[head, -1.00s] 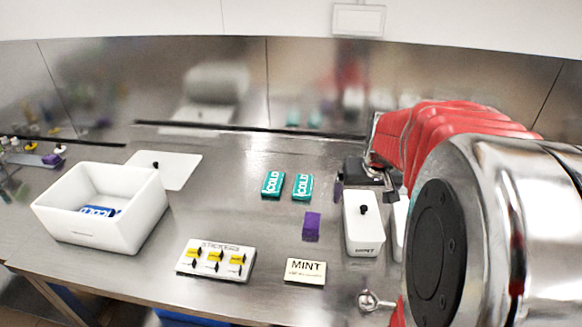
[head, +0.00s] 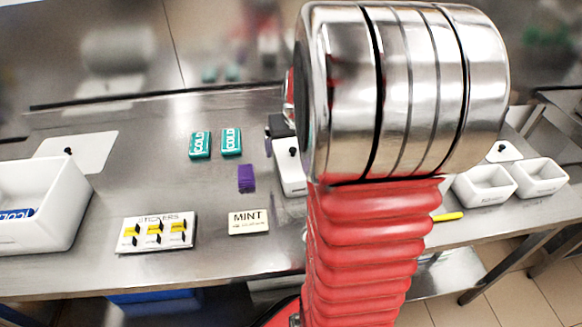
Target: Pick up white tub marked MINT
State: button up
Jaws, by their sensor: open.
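A white tub (head: 293,182) with a black knob on its lid stands right of the purple block, mostly hidden behind my arm. No marking on it can be read. A flat card (head: 248,222) reading MINT lies on the bench in front of it. Two open white tubs (head: 485,187) (head: 540,178) stand at the right; their small labels are unreadable. Part of my gripper (head: 270,142) shows as a dark shape at the back of the lidded tub. It is open, but most of it is hidden behind my arm. I cannot tell whether it touches the tub.
Two teal COLD packs (head: 216,143) and a purple block (head: 246,178) lie left of my arm. A STICKERS board (head: 157,232) lies near the front edge. A large white bin (head: 40,205) stands at left beside a flat lid (head: 76,154). A yellow stick (head: 447,217) lies right of my arm.

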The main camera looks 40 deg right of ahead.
aim_at(291, 149)
jog(key=shift+x, duration=1.5)
jog(key=shift+x, duration=2.6)
jog(key=shift+s+d, duration=0.15)
jog(key=shift+d, duration=0.05)
jog(key=shift+c, duration=0.2)
jog(key=c, duration=1.5)
